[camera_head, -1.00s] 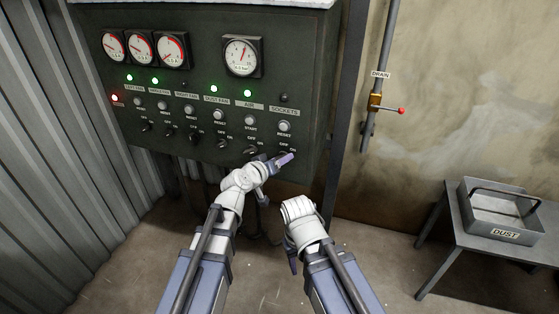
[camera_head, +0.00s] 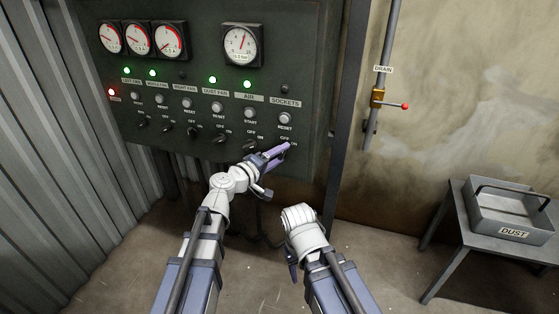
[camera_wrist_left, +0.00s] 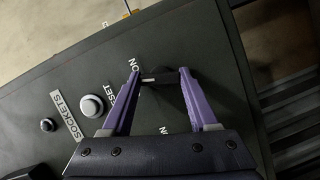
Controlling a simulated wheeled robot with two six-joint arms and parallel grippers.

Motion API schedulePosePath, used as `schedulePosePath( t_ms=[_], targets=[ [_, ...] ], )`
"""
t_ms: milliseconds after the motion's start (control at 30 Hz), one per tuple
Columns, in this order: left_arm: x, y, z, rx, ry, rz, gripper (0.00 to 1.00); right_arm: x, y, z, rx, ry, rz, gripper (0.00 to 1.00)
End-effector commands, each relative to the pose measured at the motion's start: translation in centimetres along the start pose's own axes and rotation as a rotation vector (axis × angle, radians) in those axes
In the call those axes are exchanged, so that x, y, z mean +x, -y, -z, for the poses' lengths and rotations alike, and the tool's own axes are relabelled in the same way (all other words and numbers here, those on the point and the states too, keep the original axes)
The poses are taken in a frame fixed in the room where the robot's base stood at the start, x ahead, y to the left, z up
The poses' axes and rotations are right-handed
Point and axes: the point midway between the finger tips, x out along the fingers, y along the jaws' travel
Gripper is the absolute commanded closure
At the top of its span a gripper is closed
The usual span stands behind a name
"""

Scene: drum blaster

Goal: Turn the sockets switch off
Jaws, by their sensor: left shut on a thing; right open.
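The SOCKETS switch (camera_wrist_left: 160,77) is a black knob at the lower right of the dark control panel. My left gripper (camera_head: 287,147) is at it, and in the left wrist view its two purple fingers (camera_wrist_left: 160,72) are shut on the knob, one on each side. An ON mark shows beside the fingertips; the gripper partly hides the other marking, so I cannot tell the knob's setting. The SOCKETS label (camera_head: 286,103) and a white RESET button (camera_head: 284,118) are above the switch, and the lamp over them is dark. My right gripper (camera_head: 293,265) hangs open, below and away from the panel.
Other black knobs, including the AIR one (camera_head: 250,145), sit in a row to the left, close to my left gripper. A drain pipe with a red-handled valve (camera_head: 390,104) is on the right wall. A DUST tray (camera_head: 513,233) stands on a small table at right.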

Motion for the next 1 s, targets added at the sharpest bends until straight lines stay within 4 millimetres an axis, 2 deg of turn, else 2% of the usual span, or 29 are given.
schedulePosePath(
  t_ms=[100,400,1000],
  targets=[
    [0.0,0.5,-0.1,-0.082,0.001,-0.033,0.96,1.2,0.1,0.1,0.000,0.000,0.000,0.50],
    [0.0,0.4,-0.1,-0.235,0.001,-0.096,0.96,2.5,0.2,0.1,0.000,0.000,0.000,0.50],
    [0.0,0.2,-0.1,-0.306,0.001,-0.125,0.96,2.9,0.3,0.2,0.000,0.000,0.000,0.50]
  ],
)
